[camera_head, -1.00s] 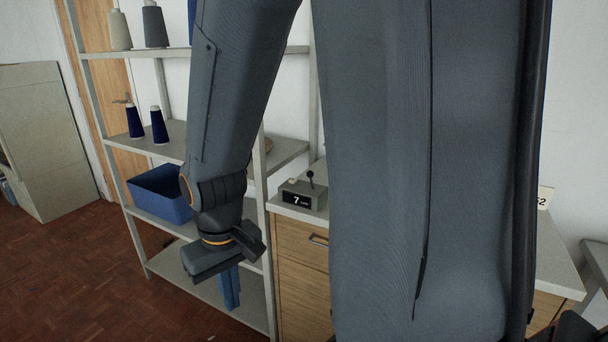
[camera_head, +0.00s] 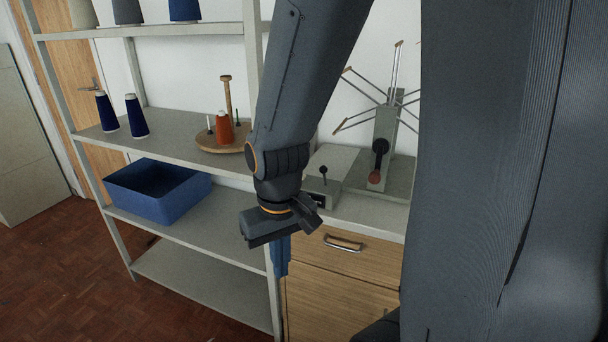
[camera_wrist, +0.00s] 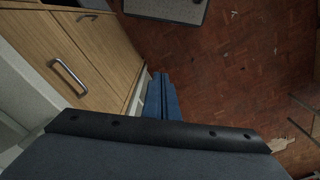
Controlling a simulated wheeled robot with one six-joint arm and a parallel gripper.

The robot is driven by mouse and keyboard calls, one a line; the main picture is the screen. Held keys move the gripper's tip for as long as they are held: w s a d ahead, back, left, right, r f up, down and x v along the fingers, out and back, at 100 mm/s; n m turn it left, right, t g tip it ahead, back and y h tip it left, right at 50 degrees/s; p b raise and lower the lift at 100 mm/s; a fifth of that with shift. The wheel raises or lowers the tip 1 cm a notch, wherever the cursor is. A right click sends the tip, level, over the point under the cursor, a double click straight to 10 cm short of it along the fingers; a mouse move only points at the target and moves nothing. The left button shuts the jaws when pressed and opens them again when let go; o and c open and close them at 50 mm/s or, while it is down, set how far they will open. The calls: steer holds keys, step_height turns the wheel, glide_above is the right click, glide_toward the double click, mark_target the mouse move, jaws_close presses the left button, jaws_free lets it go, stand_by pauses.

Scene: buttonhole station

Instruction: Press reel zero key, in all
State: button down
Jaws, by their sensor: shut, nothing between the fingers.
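The counter box (camera_head: 318,201) with a dark display stands on the drawer cabinet's top, partly hidden behind my wrist. A black-knobbed lever (camera_head: 323,171) rises from it. I cannot make out a zero key or read the display now. My gripper (camera_head: 281,270) is shut and empty, blue fingers pointing down in front of the cabinet's left edge. In the wrist view its fingers (camera_wrist: 160,78) lie together over the floor, beside the cabinet.
The drawer cabinet (camera_head: 345,282) has metal handles. On the shelf rack (camera_head: 185,150) at left are a blue bin (camera_head: 155,196), dark blue cones (camera_head: 136,117) and a wooden stand with an orange cone (camera_head: 224,130). The floor (camera_head: 60,270) at left is clear.

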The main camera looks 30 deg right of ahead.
steer(key=w+d+r+m+t+y+p, duration=0.1)
steer(key=w+d+r+m+t+p, duration=0.3)
steer(key=w+d+r+m, duration=0.4)
steer(key=w+d+r+m+t+y+p, duration=0.2)
steer(key=w+d+r+m+t+p, duration=0.2)
steer(key=w+d+r+m, duration=0.5)
steer(key=w+d+m+p, duration=0.1)
steer(key=w+m, duration=0.3)
steer(key=m, duration=0.2)
steer(key=shift+w, duration=0.25)
step_height(320, 180, down, 8)
steer(key=b, duration=0.6)
steer(key=shift+r, duration=0.15)
steer(key=shift+f+b, duration=0.45)
steer(key=shift+b, duration=0.3)
steer(key=shift+f, duration=0.15)
